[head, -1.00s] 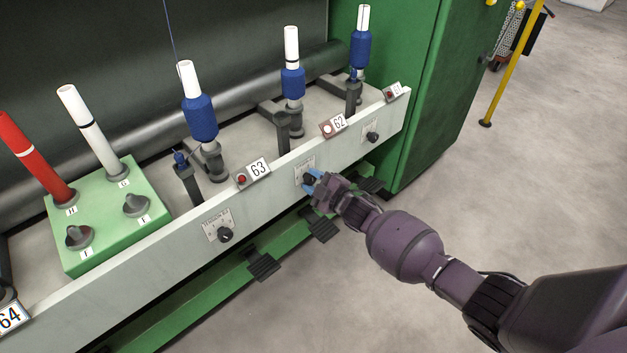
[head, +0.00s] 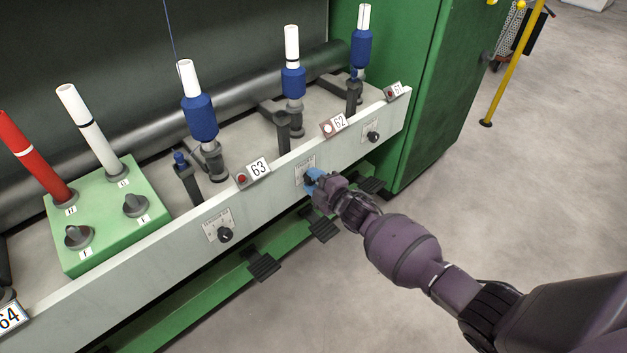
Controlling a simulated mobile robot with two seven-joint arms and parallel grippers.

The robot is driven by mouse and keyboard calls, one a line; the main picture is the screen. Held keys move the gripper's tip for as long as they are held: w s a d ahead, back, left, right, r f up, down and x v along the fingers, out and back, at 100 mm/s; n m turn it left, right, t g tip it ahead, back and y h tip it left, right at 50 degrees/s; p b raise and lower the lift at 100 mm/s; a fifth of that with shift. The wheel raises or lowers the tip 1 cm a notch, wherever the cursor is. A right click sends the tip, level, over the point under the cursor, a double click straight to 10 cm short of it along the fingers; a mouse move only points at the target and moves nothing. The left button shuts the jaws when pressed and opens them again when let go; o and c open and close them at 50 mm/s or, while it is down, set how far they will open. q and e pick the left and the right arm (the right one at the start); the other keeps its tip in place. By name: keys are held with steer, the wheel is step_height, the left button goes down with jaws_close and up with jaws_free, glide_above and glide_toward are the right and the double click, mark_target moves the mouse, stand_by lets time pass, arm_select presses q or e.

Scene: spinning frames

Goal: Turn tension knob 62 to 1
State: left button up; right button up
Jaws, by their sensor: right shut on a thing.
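Tension knob 62 (head: 308,179) is a small black knob on the front rail, below and left of the number plate 62 (head: 340,122). A white dial plate (head: 304,168) shows behind it, its marks too small to read. My right gripper (head: 311,180) has blue fingertips and is shut on the knob, coming from the lower right. The fingers hide most of the knob, so I cannot tell which mark it points to. My left gripper is out of view.
Another knob (head: 225,234) sits on the rail (head: 160,262) below plate 63 (head: 258,168), and one (head: 373,137) sits further right. Black pedals (head: 263,264) stick out below the rail. Bobbins in blue (head: 198,115) stand behind it.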

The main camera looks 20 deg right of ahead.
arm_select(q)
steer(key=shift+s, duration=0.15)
arm_select(e)
steer(key=shift+f, duration=0.1)
steer(key=o, duration=0.9)
arm_select(q)
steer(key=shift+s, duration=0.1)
steer(key=p, duration=0.1)
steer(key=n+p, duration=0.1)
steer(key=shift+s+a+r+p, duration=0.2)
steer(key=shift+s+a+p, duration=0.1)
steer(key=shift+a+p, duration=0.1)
arm_select(e)
steer(key=v, duration=1.1)
